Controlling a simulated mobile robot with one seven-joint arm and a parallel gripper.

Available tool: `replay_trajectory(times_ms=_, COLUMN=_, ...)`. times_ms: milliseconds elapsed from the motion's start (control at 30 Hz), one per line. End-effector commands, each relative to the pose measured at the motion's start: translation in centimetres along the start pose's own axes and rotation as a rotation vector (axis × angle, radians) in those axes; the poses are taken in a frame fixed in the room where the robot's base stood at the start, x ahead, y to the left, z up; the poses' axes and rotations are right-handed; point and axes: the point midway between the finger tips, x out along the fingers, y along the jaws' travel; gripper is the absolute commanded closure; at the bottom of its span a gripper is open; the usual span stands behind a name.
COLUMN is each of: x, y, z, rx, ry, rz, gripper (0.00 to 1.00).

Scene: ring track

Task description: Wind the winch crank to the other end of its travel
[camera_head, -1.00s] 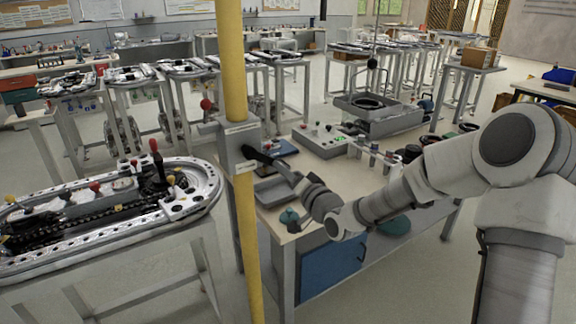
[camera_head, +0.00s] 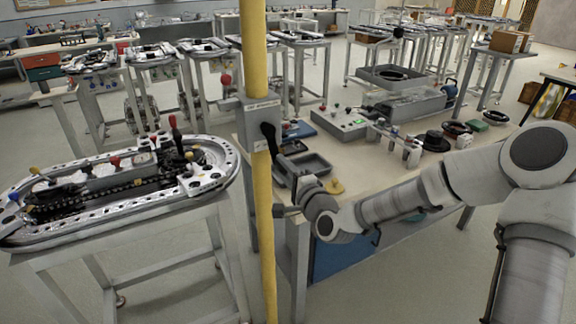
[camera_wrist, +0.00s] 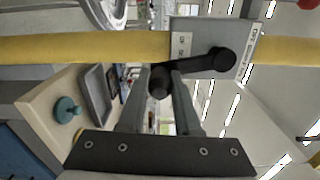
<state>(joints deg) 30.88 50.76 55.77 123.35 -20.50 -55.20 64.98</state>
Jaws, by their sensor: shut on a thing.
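The winch is a grey box (camera_head: 246,122) with a white label, fixed on a yellow upright post (camera_head: 258,60). Its black crank (camera_head: 268,132) hangs from a hub on the box's face and points mostly downward in the head view. In the wrist view the box (camera_wrist: 186,28) appears sideways, with the crank's hub and arm (camera_wrist: 205,62) running left to a dark round grip (camera_wrist: 159,82). My gripper (camera_wrist: 161,76) is shut on that grip, one finger on each side. In the head view my gripper (camera_head: 283,163) is small and its fingertips are hard to separate.
A bench (camera_head: 350,160) behind the post carries a grey tray (camera_head: 313,164), a control box (camera_head: 340,123) and several small parts. An oval track table (camera_head: 120,180) stands at left. Floor is clear between the tables.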

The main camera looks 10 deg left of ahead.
Motion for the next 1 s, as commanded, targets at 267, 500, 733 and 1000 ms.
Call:
replay_trajectory(times_ms=267, x=-0.09, y=0.4, z=0.65, rx=0.05, ry=-0.005, rz=0.008, gripper=1.0)
replay_trajectory(times_ms=500, x=-0.08, y=0.39, z=0.7, rx=0.054, ry=-0.006, rz=0.007, gripper=1.0)
replay_trajectory(times_ms=733, x=-0.06, y=0.36, z=0.67, rx=0.052, ry=-0.005, rz=0.006, gripper=0.52)
replay_trajectory(times_ms=1000, x=-0.02, y=0.19, z=0.53, rx=0.05, ry=-0.002, rz=0.002, gripper=0.39)
